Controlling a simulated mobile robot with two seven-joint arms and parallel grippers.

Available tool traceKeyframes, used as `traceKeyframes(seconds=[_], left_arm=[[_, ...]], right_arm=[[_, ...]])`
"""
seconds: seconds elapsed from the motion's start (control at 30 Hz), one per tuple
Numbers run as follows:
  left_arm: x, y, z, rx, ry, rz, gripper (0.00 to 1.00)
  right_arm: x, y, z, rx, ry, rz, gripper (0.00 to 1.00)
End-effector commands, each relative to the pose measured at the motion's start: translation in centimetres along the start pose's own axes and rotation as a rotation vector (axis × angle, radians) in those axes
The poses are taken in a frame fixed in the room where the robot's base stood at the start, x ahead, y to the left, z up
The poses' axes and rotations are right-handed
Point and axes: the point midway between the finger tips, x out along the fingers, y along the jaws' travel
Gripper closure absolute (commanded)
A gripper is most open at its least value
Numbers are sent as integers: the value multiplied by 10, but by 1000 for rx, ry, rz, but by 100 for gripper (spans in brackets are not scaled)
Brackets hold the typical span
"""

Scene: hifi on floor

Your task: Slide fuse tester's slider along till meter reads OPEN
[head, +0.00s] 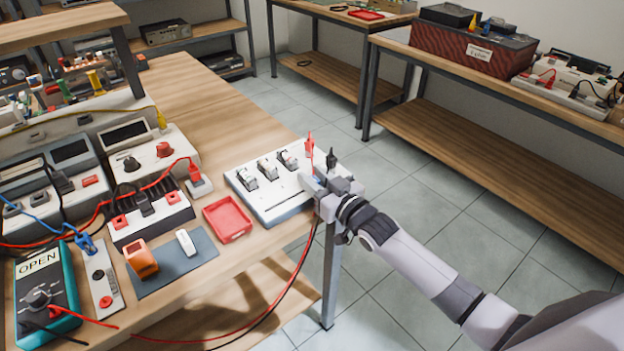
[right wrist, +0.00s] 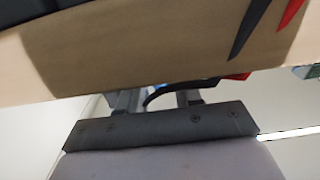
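The fuse tester (head: 270,203) is a white board on the bench, with several clear-topped fuse holders in a row and a dark slot along its front. My right gripper (head: 321,187) is at the slot's right end, over the board's right edge. A small blue piece (head: 317,182), perhaps the slider, shows between its fingers and also in the right wrist view (right wrist: 158,86). The fingers stand apart there; whether they press on it is hidden. The teal meter (head: 47,290) at the lower left reads OPEN. My left gripper is out of view.
A red probe (head: 309,147) and a black probe (head: 331,158) stand close by my right gripper, with leads hanging past the bench edge. A red tray (head: 228,219) is left of the tester. The bench (head: 205,100) is clear behind the tester.

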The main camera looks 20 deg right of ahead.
Motion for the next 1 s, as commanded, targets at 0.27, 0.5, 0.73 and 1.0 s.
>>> traceKeyframes(seconds=[0.27,0.5,0.73,1.0], left_arm=[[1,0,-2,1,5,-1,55],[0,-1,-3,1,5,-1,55],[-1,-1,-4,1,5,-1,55],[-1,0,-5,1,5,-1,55]], right_arm=[[0,0,0,-1,1,-1,55],[-14,-1,1,0,0,-1,55],[-47,0,1,-1,-2,-1,55],[-70,1,0,-2,0,1,55]])
